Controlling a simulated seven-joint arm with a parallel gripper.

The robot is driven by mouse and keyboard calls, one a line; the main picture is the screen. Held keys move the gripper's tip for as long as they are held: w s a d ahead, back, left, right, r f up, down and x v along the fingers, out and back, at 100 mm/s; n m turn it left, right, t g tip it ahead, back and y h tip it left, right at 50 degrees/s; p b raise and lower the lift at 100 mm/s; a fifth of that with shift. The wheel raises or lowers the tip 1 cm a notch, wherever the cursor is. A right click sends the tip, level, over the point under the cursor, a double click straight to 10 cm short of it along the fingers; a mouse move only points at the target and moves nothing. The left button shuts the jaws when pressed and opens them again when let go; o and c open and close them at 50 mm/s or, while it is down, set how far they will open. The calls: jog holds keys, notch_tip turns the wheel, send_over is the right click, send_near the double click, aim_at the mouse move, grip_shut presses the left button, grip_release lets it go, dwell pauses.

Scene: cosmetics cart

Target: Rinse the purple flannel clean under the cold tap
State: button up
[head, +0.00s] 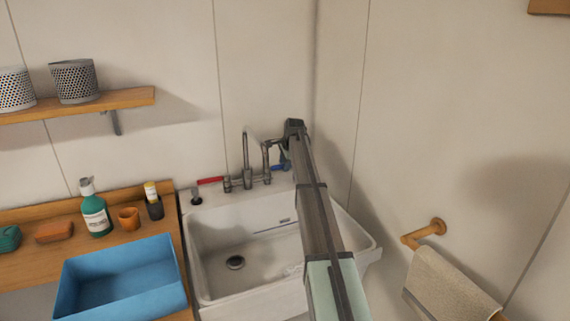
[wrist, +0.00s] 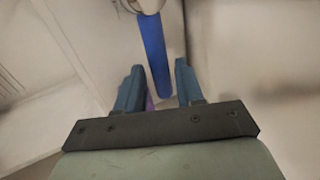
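The white sink (head: 210,262) has a metal tap set with a red lever (head: 210,180) on the left and a blue lever (head: 279,168) on the right. The blue lever (wrist: 154,55) runs long and upright in the wrist view, seen between my fingers; I cannot tell if they touch it. My gripper (wrist: 159,68) is open, its two blue-grey fingers apart. In the head view my gripper (head: 284,157) is by the blue lever. A sliver of purple (wrist: 150,103) shows beside the left finger, perhaps the flannel. No flannel is clear in the head view, where my arm hides part of the sink.
A beige towel (head: 450,288) hangs on a rail at right. The wall is close beside my gripper.

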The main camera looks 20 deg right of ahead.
grip_shut()
jog(key=shift+s, duration=0.1)
dwell(0.4)
jog(key=shift+s+a+m+h, duration=0.2)
jog(key=shift+s+m+h, duration=0.25)
jog(key=shift+m, duration=0.3)
jog(key=shift+s+a+m+h, duration=0.15)
jog(key=shift+s+m+h, duration=0.1)
jog(key=shift+s+m, duration=0.4)
jog(key=shift+s+a+m+g+h, duration=0.2)
jog(key=shift+s+a+m+h, duration=0.15)
jog(key=shift+m, duration=0.5)
jog(key=shift+s+a+m+g+h, duration=0.25)
jog(key=shift+s+m, duration=0.1)
jog(key=shift+m, duration=0.5)
jog(key=shift+o, duration=1.2)
grip_release()
